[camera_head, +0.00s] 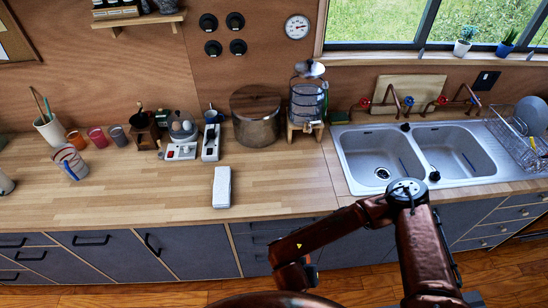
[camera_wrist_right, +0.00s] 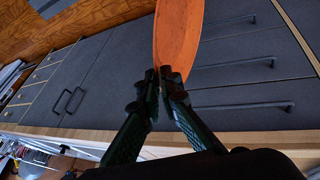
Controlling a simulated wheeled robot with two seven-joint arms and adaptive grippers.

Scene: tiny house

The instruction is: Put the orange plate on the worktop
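The orange plate (camera_wrist_right: 178,38) is in the right wrist view, seen at a steep angle, with its top cut off by the picture edge. My right gripper (camera_wrist_right: 167,75) is shut on the plate's rim, with the dark fingertips on either side of it. The plate is in front of the grey cabinet fronts. The wooden worktop (camera_head: 110,195) runs along the wall in the head view, and its edge (camera_wrist_right: 285,150) shows in the right wrist view. The plate and right fingertips cannot be made out in the head view. My left gripper is not in view.
A white box-like item (camera_head: 222,187) lies near the worktop's front edge. The double sink (camera_head: 415,155) is at right. The worktop's front left is bare.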

